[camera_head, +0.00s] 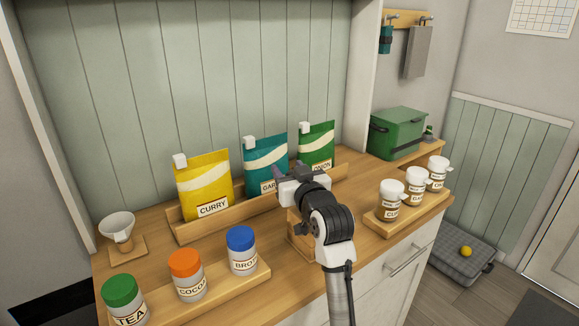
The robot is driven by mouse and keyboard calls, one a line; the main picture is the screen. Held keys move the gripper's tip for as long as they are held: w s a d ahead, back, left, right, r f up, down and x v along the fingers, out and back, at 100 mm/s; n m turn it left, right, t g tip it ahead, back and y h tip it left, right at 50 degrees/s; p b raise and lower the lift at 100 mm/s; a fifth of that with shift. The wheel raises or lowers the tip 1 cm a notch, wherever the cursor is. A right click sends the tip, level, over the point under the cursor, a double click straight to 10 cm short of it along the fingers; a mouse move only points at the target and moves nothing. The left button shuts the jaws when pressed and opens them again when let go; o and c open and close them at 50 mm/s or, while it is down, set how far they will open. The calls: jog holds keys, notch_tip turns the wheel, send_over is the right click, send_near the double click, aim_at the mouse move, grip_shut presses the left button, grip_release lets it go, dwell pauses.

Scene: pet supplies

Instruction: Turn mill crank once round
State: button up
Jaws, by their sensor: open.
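A wooden box-like body (298,236), which may be the mill, stands on the wooden counter behind my arm. My arm and wrist cover most of it, and I cannot make out a crank. My gripper (294,172) is above this wooden body, in front of the teal and green bags. Its dark fingers point away from the camera and look apart, with nothing seen between them. Whether it touches any part of the mill is hidden.
A rack (222,222) holds yellow, teal and green bags behind my gripper. Jars with green, orange and blue lids stand front left on a wooden tray (210,298). White-lidded jars stand on another tray (408,212) at right. A white scoop-like cup (117,226) is far left.

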jog(key=shift+w, duration=0.15)
grip_shut()
